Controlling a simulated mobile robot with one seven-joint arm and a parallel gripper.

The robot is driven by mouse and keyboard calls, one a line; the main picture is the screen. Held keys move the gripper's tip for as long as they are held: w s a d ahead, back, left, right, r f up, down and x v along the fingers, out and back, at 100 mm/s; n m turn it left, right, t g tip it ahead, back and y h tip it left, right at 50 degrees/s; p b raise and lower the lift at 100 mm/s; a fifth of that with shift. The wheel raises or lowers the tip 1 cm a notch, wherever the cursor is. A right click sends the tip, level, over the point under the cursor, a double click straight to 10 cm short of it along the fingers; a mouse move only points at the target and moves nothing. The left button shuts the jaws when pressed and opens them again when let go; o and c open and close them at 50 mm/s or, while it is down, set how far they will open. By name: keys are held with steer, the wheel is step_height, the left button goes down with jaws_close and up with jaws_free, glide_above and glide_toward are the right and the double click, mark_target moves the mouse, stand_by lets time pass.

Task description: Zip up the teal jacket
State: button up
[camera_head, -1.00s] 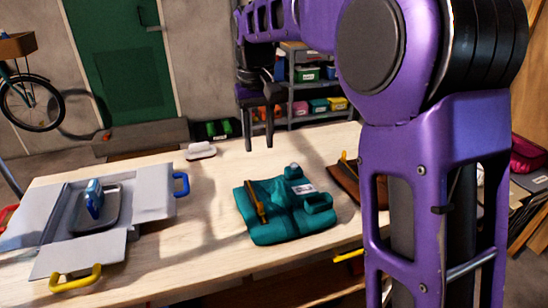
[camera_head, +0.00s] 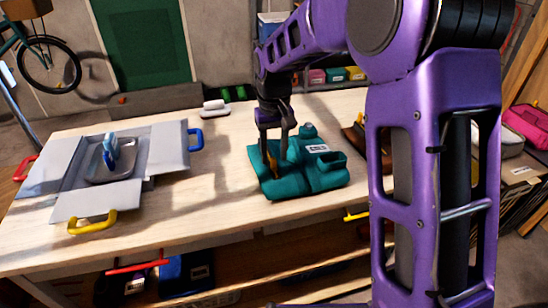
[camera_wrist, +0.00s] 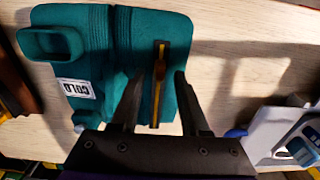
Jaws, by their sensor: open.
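The teal jacket (camera_head: 310,178) lies folded on the wooden workbench, and it fills the upper left of the wrist view (camera_wrist: 117,48). It carries a white label reading "COLD" (camera_wrist: 76,88). A dark and yellow zip strip (camera_wrist: 158,105) with a brownish pull (camera_wrist: 160,70) runs along one side of the jacket. My gripper (camera_head: 276,155) is low over that side in the head view. In the wrist view my gripper (camera_wrist: 155,80) is open, with one finger on each side of the strip. Whether the fingers touch the cloth is unclear.
A grey open-flap board with yellow (camera_head: 92,222), blue (camera_head: 195,139) and red handles lies at the left, holding a tray with a blue iron-like object (camera_head: 110,152). A brown item (camera_head: 354,137) lies right of the jacket. Bare bench (camera_head: 205,195) lies between board and jacket.

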steer(key=shift+f, duration=0.55)
jaws_close()
stand_by(1.1)
